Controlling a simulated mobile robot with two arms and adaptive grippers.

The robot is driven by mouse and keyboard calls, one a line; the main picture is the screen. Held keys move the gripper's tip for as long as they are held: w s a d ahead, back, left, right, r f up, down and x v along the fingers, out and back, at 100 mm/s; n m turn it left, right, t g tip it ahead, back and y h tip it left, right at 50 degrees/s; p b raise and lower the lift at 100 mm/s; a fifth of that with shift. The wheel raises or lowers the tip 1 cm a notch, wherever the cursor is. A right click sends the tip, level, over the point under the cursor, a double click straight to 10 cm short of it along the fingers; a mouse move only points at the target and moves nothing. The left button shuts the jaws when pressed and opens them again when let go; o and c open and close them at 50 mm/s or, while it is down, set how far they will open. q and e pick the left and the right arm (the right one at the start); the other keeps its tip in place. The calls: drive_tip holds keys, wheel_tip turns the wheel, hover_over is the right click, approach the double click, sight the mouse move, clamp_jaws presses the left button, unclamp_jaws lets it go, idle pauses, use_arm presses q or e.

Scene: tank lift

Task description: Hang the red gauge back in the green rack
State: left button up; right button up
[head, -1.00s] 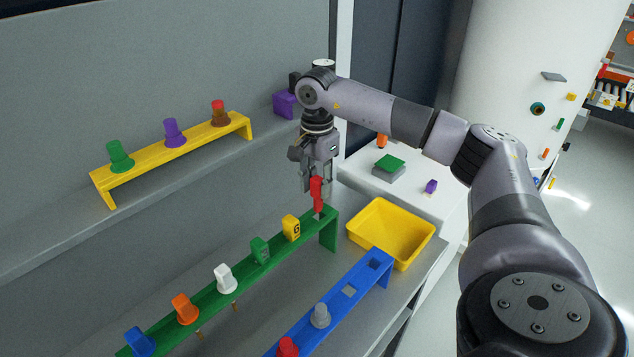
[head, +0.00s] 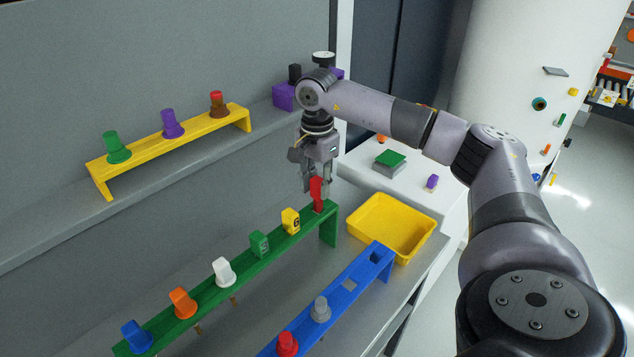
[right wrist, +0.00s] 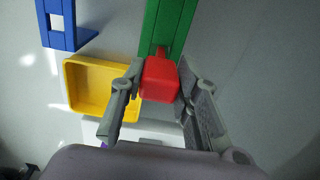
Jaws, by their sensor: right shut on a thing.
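The red gauge (head: 317,196) stands upright at the far right end of the green rack (head: 328,228). Its lower end meets the rack's top there, and I cannot tell how deep it sits in the slot. My right gripper (head: 316,184) is above it, shut on its upper part. In the right wrist view the red gauge (right wrist: 160,80) is between the two fingers of my right gripper (right wrist: 160,70), over the end of the green rack (right wrist: 168,22). My left gripper is out of view.
Yellow, green, white, orange and blue gauges stand along the green rack, the yellow one (head: 291,221) nearest. A yellow bin (head: 402,243) and a blue rack (head: 378,252) are to the right. A yellow rack (head: 243,113) stands on the ledge behind.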

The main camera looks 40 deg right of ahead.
sight(317, 194)
drive_tip(key=shift+f+b, duration=1.1)
drive_tip(key=shift+f, duration=0.65)
drive_tip(key=o, duration=1.3)
drive_tip(key=shift+c, duration=0.2)
drive_tip(key=shift+r, duration=0.15)
wheel_tip(317, 194, up, 12)
drive_tip(key=shift+f, duration=0.1)
